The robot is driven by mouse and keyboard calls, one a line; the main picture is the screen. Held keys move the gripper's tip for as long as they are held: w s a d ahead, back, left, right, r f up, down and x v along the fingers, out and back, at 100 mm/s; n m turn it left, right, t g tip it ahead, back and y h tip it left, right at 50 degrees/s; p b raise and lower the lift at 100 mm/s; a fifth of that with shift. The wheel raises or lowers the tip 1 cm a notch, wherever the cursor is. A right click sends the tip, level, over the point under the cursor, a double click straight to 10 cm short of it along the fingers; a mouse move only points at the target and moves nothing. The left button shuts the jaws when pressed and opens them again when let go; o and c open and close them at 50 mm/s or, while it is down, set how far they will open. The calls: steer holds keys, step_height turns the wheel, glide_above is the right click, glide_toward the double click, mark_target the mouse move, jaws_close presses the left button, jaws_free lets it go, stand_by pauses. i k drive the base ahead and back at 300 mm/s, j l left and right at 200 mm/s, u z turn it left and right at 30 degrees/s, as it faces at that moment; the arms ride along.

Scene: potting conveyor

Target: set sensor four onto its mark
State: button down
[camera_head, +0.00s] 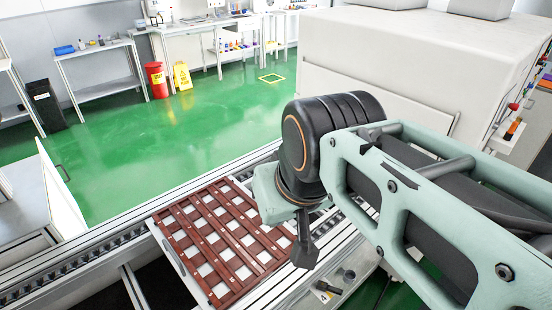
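My gripper (304,252) hangs from the arm's wrist, pointing down, at the right edge of a brown slatted frame (222,240) on the conveyor. Its fingers are dark and seen from one side, so I cannot tell if it is open or holds anything. A small dark item (328,288) lies on a light ledge below and right of the gripper, with a pale and yellow patch beside it. I cannot tell whether it is sensor four. No numbered mark can be read.
The conveyor rail (98,246) runs diagonally under the frame. A large white machine housing (420,55) stands behind the arm. A white cabinet (62,190) is at left. The green floor (190,135) beyond is open, with a red bin (156,80) and yellow sign (182,76) farther back.

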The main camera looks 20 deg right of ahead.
mark_target(323, 286)
steer(key=z, duration=0.95)
steer(key=l+u, duration=0.65)
steer(key=k+z, duration=0.1)
steer(key=k, duration=0.2)
steer(key=i+j+z, duration=0.2)
steer(key=j+z, duration=0.2)
steer(key=j+u, duration=0.2)
steer(key=l+z, duration=0.15)
